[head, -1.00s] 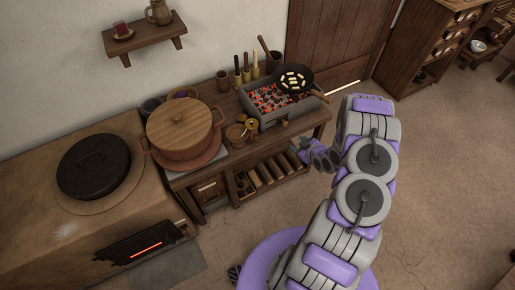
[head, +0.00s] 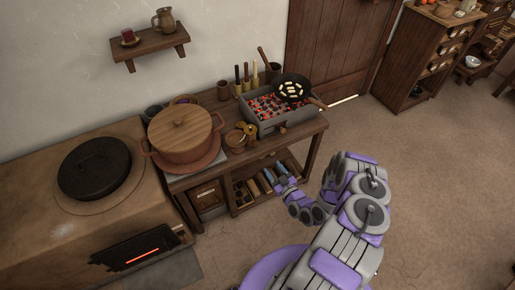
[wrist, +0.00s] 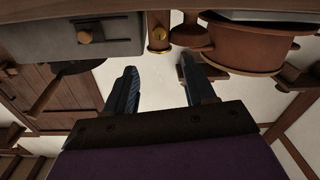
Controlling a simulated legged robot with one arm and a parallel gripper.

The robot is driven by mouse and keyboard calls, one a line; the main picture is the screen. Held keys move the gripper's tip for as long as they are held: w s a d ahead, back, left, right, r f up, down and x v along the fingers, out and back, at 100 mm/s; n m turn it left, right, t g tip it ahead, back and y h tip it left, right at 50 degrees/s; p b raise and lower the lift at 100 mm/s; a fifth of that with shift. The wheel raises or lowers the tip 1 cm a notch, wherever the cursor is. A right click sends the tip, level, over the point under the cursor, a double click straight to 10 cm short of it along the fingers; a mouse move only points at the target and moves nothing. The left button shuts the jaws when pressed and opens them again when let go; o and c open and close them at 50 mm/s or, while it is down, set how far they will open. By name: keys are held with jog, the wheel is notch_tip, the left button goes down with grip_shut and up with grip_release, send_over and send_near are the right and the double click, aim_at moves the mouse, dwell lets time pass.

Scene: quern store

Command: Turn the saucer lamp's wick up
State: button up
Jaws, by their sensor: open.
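A small brass object (head: 249,130), which looks like the saucer lamp, stands near the table's front edge between the big lidded pot and the charcoal brazier. Its wick and any turning part are too small to make out. In the wrist view a brass piece (wrist: 158,40) shows at the top, beyond the fingertips and roughly between them. My gripper (head: 275,176) is in front of the table, below the lamp and nearer to me. Its two blue fingers stand apart with nothing between them in the wrist view (wrist: 158,78).
The lidded pot (head: 183,143) stands left of the lamp. The brazier (head: 278,112) with glowing coals and a pan (head: 292,88) stands right. A wooden mug (head: 235,139) is close beside the lamp. A shelf (head: 150,46) hangs above. The floor at right is clear.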

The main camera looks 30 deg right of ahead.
aim_at(256, 144)
jog(key=w, duration=0.9)
jog(key=w+b, duration=0.1)
jog(key=w, duration=0.4)
jog(key=shift+w+a, duration=0.2)
jog(key=shift+a, duration=0.2)
jog(key=shift+c, duration=0.2)
grip_shut()
